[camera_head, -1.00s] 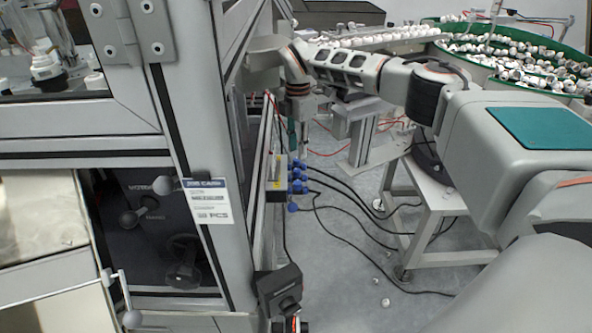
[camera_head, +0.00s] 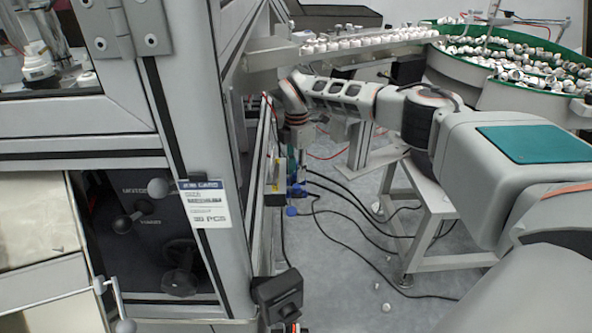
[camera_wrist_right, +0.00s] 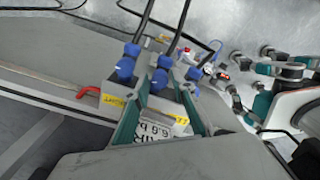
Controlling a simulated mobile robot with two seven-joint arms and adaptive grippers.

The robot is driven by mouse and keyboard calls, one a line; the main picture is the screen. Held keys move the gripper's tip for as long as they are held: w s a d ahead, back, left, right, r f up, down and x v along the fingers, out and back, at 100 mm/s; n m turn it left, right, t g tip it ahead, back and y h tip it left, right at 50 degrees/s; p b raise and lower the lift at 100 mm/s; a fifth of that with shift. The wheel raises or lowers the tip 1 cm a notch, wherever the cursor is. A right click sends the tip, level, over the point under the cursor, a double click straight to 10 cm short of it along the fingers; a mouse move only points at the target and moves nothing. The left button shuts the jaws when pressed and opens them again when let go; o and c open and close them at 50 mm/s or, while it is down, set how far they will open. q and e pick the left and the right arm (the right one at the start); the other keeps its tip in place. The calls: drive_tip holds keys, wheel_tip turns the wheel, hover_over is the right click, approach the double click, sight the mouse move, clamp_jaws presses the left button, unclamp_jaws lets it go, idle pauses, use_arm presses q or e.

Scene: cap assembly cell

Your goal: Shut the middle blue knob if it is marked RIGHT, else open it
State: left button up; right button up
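A valve box (camera_head: 275,178) with blue knobs is mounted on the side of the machine's frame. In the right wrist view three blue fittings stand in a row: a left one (camera_wrist_right: 126,66), a middle one (camera_wrist_right: 160,78) and a right one (camera_wrist_right: 193,75). Dark hoses run from them. Yellow labels (camera_wrist_right: 113,101) sit on the box, but I cannot read a marking for the middle knob. My right gripper (camera_wrist_right: 161,105) is open, with its teal fingers either side of the middle knob's line. In the head view the right gripper (camera_head: 297,172) partly hides the knobs. My left gripper is not in view.
The machine's frame post (camera_head: 205,130) with a paper card (camera_head: 204,204) stands left of the box. A grey stand (camera_head: 430,215) and black cables (camera_head: 340,215) lie to the right. A green-rimmed bowl of caps (camera_head: 530,65) is at the back right.

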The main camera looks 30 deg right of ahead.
clamp_jaws()
drive_tip(key=r+m+p, duration=0.1)
drive_tip(key=m+p, duration=0.1)
drive_tip(key=shift+p, duration=0.3)
drive_tip(key=shift+m+p, duration=0.45)
drive_tip(key=shift+m, duration=0.05)
drive_tip(key=shift+f+m+p, duration=0.25)
drive_tip(key=shift+m+p, duration=0.3)
drive_tip(key=shift+m, duration=0.15)
drive_tip(key=shift+f, duration=0.15)
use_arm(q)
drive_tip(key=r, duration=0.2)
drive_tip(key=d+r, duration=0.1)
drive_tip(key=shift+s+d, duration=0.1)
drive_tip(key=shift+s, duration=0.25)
use_arm(e)
drive_tip(key=shift+f, duration=0.1)
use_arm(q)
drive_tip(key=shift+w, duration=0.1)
use_arm(e)
drive_tip(key=shift+o, duration=0.7)
unclamp_jaws()
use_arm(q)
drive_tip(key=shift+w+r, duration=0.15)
